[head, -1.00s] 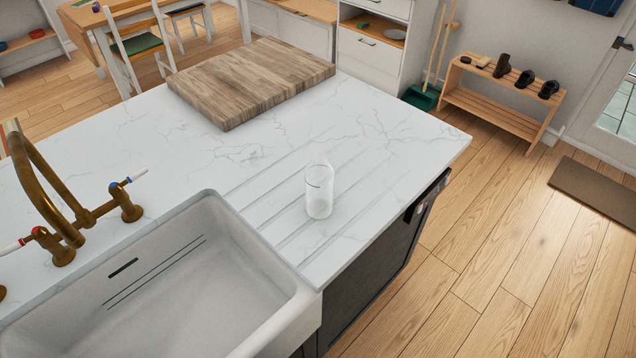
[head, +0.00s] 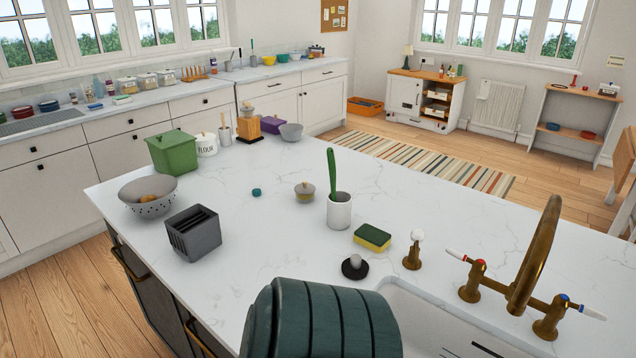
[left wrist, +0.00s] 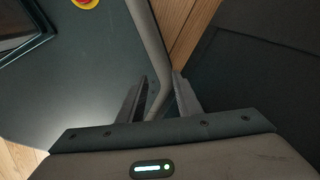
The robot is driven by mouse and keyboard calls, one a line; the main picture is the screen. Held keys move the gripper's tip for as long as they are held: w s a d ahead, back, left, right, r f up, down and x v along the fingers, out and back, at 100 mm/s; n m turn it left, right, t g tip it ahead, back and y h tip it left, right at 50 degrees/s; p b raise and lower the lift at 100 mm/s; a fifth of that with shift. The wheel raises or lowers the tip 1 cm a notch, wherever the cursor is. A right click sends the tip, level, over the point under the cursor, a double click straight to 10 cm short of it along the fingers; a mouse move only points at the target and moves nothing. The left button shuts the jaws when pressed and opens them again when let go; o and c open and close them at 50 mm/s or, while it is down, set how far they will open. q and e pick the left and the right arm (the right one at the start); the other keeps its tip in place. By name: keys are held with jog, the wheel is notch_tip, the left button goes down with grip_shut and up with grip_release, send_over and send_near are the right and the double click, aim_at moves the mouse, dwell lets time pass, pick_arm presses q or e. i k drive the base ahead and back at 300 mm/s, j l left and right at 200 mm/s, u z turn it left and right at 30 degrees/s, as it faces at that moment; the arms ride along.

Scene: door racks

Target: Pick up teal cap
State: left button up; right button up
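A small teal cap (head: 256,192) lies on the white marble counter (head: 290,240) in the head view, left of the picture's middle. It stands apart from its neighbours, with a lidded pot (head: 305,193) to its right. My left gripper (left wrist: 160,78) shows only in the left wrist view. Its two fingers are apart, with nothing held between them, and it is well away from the cap. My right gripper is in neither view now.
Around the cap stand a colander (head: 148,197), a grey slotted holder (head: 193,232), a green canister (head: 173,153) and a white cup (head: 339,211) with a green-handled tool. A sponge (head: 372,237) and brass tap (head: 533,255) are farther right. Bare counter surrounds the cap.

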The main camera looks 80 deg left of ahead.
aim_at(256, 192)
jog(key=u, duration=3.15)
